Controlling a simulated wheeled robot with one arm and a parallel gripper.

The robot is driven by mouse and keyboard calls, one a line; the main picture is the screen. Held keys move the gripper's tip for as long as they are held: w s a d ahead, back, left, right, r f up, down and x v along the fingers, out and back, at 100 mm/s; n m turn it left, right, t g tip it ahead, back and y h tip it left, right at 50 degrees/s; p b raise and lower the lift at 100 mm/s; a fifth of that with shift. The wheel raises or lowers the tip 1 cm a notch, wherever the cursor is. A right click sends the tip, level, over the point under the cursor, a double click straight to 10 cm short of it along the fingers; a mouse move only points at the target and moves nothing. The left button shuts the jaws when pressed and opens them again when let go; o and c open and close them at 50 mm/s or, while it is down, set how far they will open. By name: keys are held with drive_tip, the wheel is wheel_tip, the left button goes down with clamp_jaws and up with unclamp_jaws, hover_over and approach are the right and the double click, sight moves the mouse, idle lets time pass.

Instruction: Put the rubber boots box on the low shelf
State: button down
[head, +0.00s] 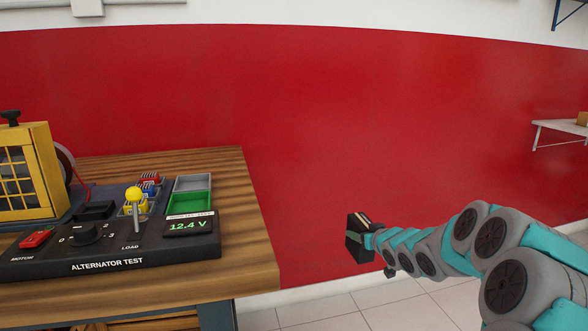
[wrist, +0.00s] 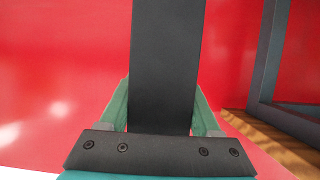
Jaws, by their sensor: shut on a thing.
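My gripper (head: 369,238) is at the end of the outstretched arm, right of the workbench and in front of the red wall. It is shut on a dark box (head: 354,243), which has light tan marks near its top. In the wrist view the dark box (wrist: 165,60) stands between the two green fingers. No label can be read, so I cannot tell whether it is the rubber boots box. A white wall shelf (head: 562,128) is at the right edge, well apart from my gripper; another shelf's bracket shows above it.
A wooden workbench (head: 255,240) at the left carries an alternator test panel (head: 110,240), a yellow caged unit (head: 25,170) and small bins (head: 190,200). A brown box (head: 582,118) sits on the white shelf. The tiled floor (head: 330,312) right of the bench looks clear.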

sight(360, 263)
drive_tip(key=shift+n+y, duration=0.7)
drive_tip(key=shift+y, duration=0.1)
drive_tip(key=s+f, duration=0.6)
drive_tip(key=shift+a+f, duration=0.15)
drive_tip(key=shift+f, duration=0.25)
drive_tip(key=s+a+f+n+g+y, duration=0.1)
drive_tip(key=s+a+f+y, duration=0.1)
drive_tip(key=s+a+f, duration=0.3)
wheel_tip(360, 263, up, 16)
drive_tip(key=m+t+h, duration=0.1)
drive_tip(key=h, duration=0.1)
drive_tip(key=shift+w+d+m+h, duration=0.3)
drive_tip(key=shift+w+m+h, duration=0.1)
